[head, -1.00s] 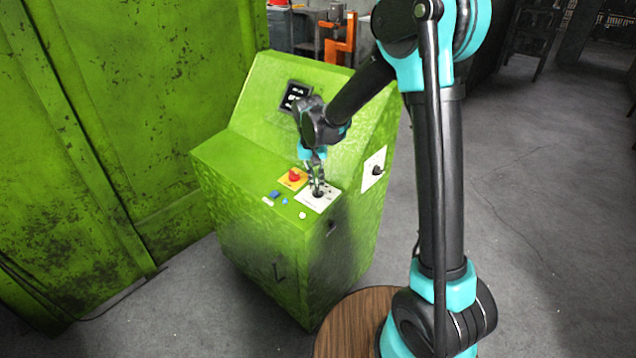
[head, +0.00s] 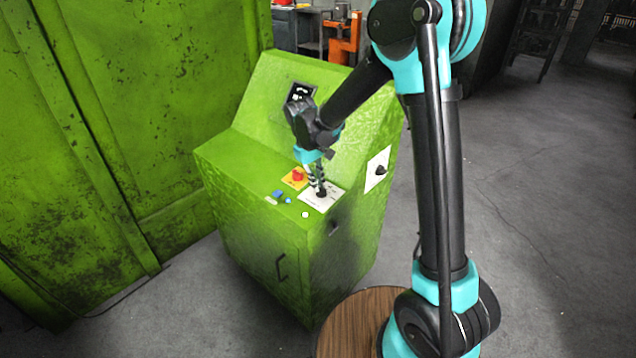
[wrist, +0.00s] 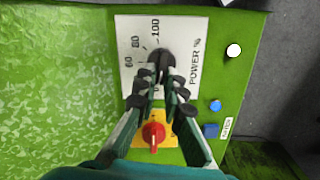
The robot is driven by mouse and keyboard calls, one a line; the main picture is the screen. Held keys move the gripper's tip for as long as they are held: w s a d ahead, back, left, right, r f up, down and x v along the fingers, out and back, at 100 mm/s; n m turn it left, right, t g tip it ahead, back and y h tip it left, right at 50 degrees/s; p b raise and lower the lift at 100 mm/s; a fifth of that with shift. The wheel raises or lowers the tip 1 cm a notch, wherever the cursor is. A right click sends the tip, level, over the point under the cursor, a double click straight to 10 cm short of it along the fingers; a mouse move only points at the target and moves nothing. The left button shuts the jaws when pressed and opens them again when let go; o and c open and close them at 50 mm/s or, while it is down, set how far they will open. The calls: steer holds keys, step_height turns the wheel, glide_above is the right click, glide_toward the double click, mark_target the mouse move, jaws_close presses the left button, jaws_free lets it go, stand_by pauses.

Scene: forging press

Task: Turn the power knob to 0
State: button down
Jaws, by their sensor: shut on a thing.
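The power knob (wrist: 161,60) is black and sits on a white plate (wrist: 133,30) marked "POWER %", with 60, 80 and 100 readable. The fingers hide the lower part of the scale, and I cannot tell which mark the knob points to. My gripper (wrist: 160,78) reaches over the plate with its two fingers shut on the knob, one on each side. In the head view my gripper (head: 317,183) comes down onto the white plate (head: 311,199) on top of the green console, and the knob there is mostly covered.
Blue buttons (head: 277,195) and a white button (head: 305,215) are nearby.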

mark_target(311, 195)
stand_by(0.4)
steer(key=c, duration=1.6)
jaws_free()
steer(key=r, duration=0.4)
steer(key=a+r, duration=0.1)
steer(key=r, duration=0.3)
steer(key=a+r, duration=0.1)
steer(key=r, duration=0.2)
steer(key=shift+s+a+r, duration=0.1)
steer(key=shift+s+r, duration=0.15)
steer(key=shift+r, duration=0.15)
steer(key=s+d+f+m+t, duration=0.1)
steer(key=s+d+f, duration=0.3)
steer(key=d, duration=0.5)
steer(key=s+d+f+m+t+y, duration=0.1)
steer(key=s+d+f+m, duration=0.2)
steer(key=s+d, duration=0.6)
steer(key=s+d+f+m+t+y, duration=0.1)
steer(key=s+d+f+m, duration=0.3)
steer(key=d, duration=0.5)
steer(key=shift+s+f+t, duration=0.15)
steer(key=shift+s+t, duration=0.05)
steer(key=shift+s, duration=0.5)
steer(key=shift+s+f+t, duration=0.15)
steer(key=shift+s+t, duration=0.05)
steer(key=shift+s, duration=0.5)
